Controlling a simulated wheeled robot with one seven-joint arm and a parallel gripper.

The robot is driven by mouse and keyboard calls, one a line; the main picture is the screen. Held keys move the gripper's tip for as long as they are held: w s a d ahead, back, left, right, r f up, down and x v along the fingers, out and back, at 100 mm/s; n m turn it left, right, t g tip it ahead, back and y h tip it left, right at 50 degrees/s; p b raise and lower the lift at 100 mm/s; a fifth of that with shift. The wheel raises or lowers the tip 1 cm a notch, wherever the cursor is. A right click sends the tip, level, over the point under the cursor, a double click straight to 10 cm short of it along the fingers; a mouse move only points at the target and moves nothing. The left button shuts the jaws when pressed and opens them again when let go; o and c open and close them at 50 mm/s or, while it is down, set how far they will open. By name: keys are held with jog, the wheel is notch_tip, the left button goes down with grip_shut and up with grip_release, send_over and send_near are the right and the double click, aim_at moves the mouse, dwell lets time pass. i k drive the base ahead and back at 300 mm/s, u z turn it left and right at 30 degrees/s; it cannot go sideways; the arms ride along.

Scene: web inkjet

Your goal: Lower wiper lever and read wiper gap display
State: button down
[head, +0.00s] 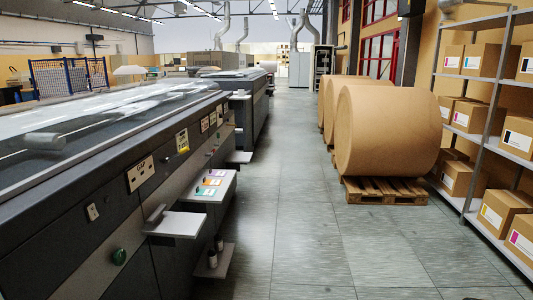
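A long dark press (70,215) with a glass-like top runs along the left side. A cream panel (140,173) on its side carries small dark markings, perhaps a display, too small to read. A smaller pale plate (92,211) with a dark fitting sits lower left of it. A green round knob (119,256) is near the bottom. I cannot tell which fitting is the wiper lever. A grey upright piece (156,213) stands on a ledge below the cream panel. My gripper is not in view.
Ledges jut into the aisle from the press; one (220,190) holds small coloured items, a lower one (207,272) dark bottles. Large brown paper rolls (385,125) on a pallet (395,192) and shelving (466,190) with boxes stand right. The grey floor (285,200) between is clear.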

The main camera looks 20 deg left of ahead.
aim_at(184, 149)
jog(key=u, duration=0.25)
jog(key=i, duration=1.6)
jog(key=u, duration=1)
jog(key=i, duration=1.9)
jog(key=u, duration=0.55)
